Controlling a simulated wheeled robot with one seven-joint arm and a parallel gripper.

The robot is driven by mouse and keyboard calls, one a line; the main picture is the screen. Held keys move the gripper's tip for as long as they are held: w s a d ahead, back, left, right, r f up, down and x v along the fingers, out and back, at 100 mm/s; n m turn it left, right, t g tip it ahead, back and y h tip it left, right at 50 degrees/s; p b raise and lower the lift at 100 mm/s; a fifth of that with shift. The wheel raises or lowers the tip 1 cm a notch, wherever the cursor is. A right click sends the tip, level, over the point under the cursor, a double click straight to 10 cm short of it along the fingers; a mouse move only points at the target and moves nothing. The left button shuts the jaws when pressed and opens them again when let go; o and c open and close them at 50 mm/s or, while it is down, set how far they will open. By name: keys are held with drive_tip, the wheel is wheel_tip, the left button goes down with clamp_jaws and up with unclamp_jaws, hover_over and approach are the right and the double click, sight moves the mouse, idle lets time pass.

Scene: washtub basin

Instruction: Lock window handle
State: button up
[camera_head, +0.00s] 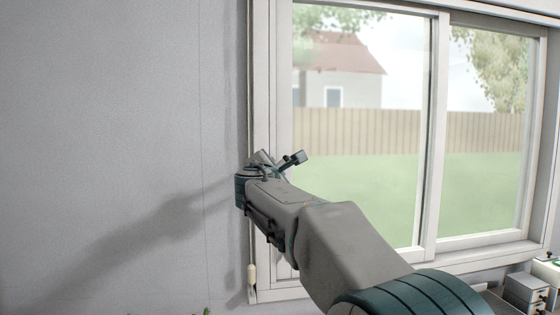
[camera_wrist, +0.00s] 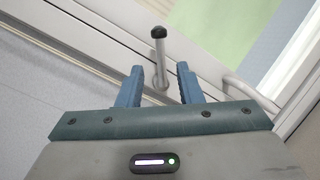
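The window handle (camera_wrist: 158,58) shows in the wrist view as a pale grey lever with a dark tip, standing out from the white window frame. My gripper (camera_wrist: 160,72) has its two blue fingers apart, one on each side of the lever in the picture. I see gaps between the lever and both fingers, and cannot tell how deep it sits between them. In the head view my gripper (camera_head: 255,168) is at the left upright of the window (camera_head: 436,130); my arm hides the fingertips and much of the handle area.
A curved grey bar (camera_wrist: 250,93) is fixed to the frame right of the fingers in the wrist view. A bare grey wall (camera_head: 110,110) lies left of the window. A small cream piece (camera_head: 251,274) hangs low by the frame. Grey boxes (camera_head: 526,290) stand at lower right.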

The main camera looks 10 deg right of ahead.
sight(280, 164)
drive_tip(key=p+x, duration=0.3)
drive_tip(key=x, duration=0.6)
drive_tip(key=shift+w+d+f+p, duration=0.1)
drive_tip(key=shift+w+p, duration=0.05)
drive_tip(key=shift+p, duration=0.15)
clamp_jaws()
